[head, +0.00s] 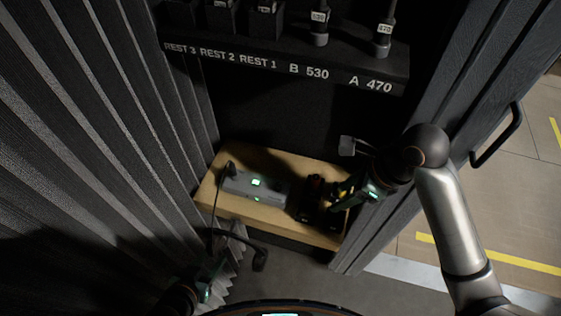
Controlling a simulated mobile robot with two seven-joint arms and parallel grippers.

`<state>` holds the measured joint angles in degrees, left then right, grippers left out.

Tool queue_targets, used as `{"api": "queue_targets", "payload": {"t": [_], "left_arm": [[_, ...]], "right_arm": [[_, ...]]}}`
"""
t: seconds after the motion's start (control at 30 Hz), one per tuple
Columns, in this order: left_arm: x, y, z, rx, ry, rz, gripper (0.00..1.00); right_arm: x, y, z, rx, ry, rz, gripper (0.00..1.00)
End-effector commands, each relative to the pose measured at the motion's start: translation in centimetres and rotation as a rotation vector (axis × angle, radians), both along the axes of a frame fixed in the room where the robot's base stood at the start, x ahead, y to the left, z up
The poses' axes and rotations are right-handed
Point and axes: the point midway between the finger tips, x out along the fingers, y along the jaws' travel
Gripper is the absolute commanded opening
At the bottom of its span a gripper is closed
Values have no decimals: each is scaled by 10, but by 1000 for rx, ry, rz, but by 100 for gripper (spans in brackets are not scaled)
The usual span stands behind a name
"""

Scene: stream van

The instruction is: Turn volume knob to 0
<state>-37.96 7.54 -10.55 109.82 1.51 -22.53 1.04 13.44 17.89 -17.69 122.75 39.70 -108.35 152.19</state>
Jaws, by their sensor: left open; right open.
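A grey box (257,187) with small green lit displays sits on a pale wooden shelf (232,158). A dark device (316,200) stands to its right, in shadow. I cannot make out a volume knob on either one; it is too small, dark or hidden. My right gripper (338,200) reaches in from the right at the dark device and covers part of it. It is open; whether it touches the device is unclear. My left gripper (212,274) is low at the left, in front of and below the shelf, open and apart from the box.
A black rack (290,60) labelled REST 3, REST 2, REST 1, B 530 and A 470 hangs above the shelf. A dark cable (217,200) runs down from the grey box. Ribbed dark walls (90,130) close the left; a door with a handle (497,137) stands at right.

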Motion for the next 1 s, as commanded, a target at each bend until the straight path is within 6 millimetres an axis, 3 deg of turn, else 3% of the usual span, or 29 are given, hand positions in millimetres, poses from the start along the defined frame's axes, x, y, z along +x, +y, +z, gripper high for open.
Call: {"api": "queue_targets", "payload": {"t": [0.17,0.67,0.8,1.0], "left_arm": [[-8,0,-4,1,17,0,50],[-11,0,-4,1,24,0,50],[-10,0,-4,0,22,0,50],[-9,0,-2,1,19,0,50]], "right_arm": [[8,16,1,4,0,2,51],[52,112,1,1,-3,2,51],[54,117,-26,-3,2,-1,51],[58,124,-43,0,-1,0,51]]}}
